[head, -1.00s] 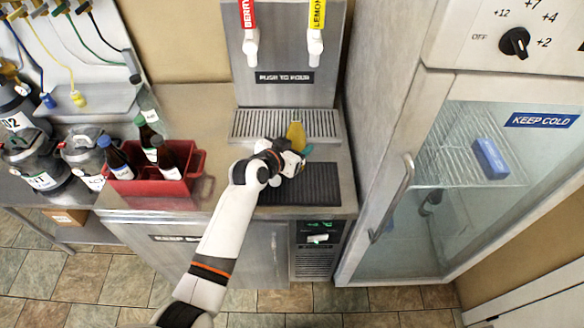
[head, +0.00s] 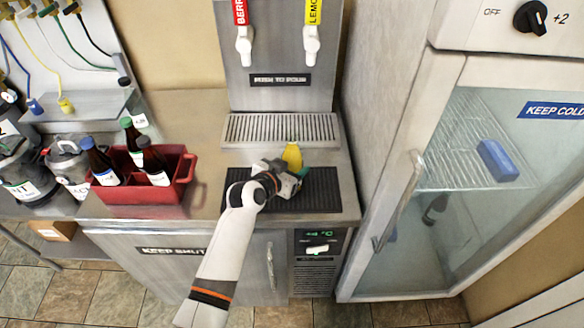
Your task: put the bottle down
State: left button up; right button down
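A yellow bottle (head: 292,156) shows just behind my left gripper (head: 290,172), above the black ribbed mat (head: 322,190) on the steel counter. Its top part stands roughly upright; its lower part is hidden by the gripper. My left arm comes in from the bottom, left of centre, and its gripper is low over the mat, around or against the bottle. A green patch shows at the gripper's right side. The fingertips are mostly hidden, so I cannot tell whether they press on the bottle or whether its base touches the mat. My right gripper is not in view.
A red crate (head: 183,183) with several dark bottles stands left on the counter. Behind the mat are a drip grate (head: 280,128) and a tap panel (head: 278,92). The glass-door fridge (head: 480,190) bounds the right side. Bare counter (head: 205,150) lies between crate and mat.

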pick_arm(q)
jog(key=o, duration=0.7)
jog(key=shift+f, duration=0.15)
jog(key=o, duration=0.4)
jog(key=shift+r, duration=0.25)
jog(key=b+v, duration=0.1)
jog(key=v, duration=1.1)
jog(key=shift+f, duration=0.1)
jog(key=shift+s, duration=0.1)
